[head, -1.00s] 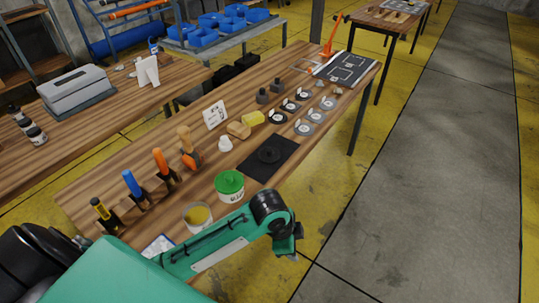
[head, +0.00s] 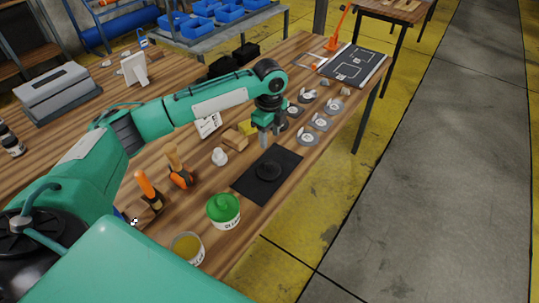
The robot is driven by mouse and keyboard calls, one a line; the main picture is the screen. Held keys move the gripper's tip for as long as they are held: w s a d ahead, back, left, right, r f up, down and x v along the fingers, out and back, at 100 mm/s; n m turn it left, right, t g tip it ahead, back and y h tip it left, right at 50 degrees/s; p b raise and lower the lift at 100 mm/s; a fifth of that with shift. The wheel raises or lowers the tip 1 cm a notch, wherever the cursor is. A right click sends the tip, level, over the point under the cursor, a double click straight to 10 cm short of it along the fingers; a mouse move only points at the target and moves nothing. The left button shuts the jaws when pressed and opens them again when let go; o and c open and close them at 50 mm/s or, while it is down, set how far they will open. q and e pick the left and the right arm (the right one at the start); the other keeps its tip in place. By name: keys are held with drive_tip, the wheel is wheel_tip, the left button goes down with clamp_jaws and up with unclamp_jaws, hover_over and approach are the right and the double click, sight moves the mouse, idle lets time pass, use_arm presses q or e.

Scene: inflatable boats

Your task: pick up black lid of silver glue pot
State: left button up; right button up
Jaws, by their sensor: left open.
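The black lid (head: 268,171) is a round disc with a raised middle, lying on a black mat (head: 250,188) on the wooden bench. An open pot with yellowish contents (head: 187,249), seemingly the silver glue pot, stands at the near edge, partly cut off by my green arm. A white pot with a green lid (head: 223,210) stands between it and the mat. My left gripper (head: 270,142) is open and empty, pointing down above the far edge of the mat, just beyond the lid and apart from it. My right gripper is not in view.
A small white item (head: 219,157), a wooden block (head: 235,139) and a yellow sponge (head: 247,127) lie beyond the mat. Orange-handled tools (head: 148,188) stand at left. Several round discs (head: 308,138) lie at right. The bench's near edge is close to the mat.

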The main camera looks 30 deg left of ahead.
use_arm(q)
drive_tip(key=p, duration=0.1)
hover_over(269, 165)
wheel_tip(269, 165, down, 6)
drive_tip(key=shift+w+a, duration=0.1)
drive_tip(key=shift+w, duration=0.05)
drive_tip(key=f, duration=0.1)
drive_tip(key=f+p, duration=0.1)
drive_tip(key=shift+s+f, duration=0.2)
drive_tip(key=shift+f, duration=0.15)
wheel_tip(269, 165, down, 3)
drive_tip(key=shift+r+p, duration=0.1)
drive_tip(key=shift+p, duration=0.35)
drive_tip(key=shift+f, duration=0.55)
drive_tip(key=c, duration=1.1)
drive_tip(key=shift+o, duration=0.2)
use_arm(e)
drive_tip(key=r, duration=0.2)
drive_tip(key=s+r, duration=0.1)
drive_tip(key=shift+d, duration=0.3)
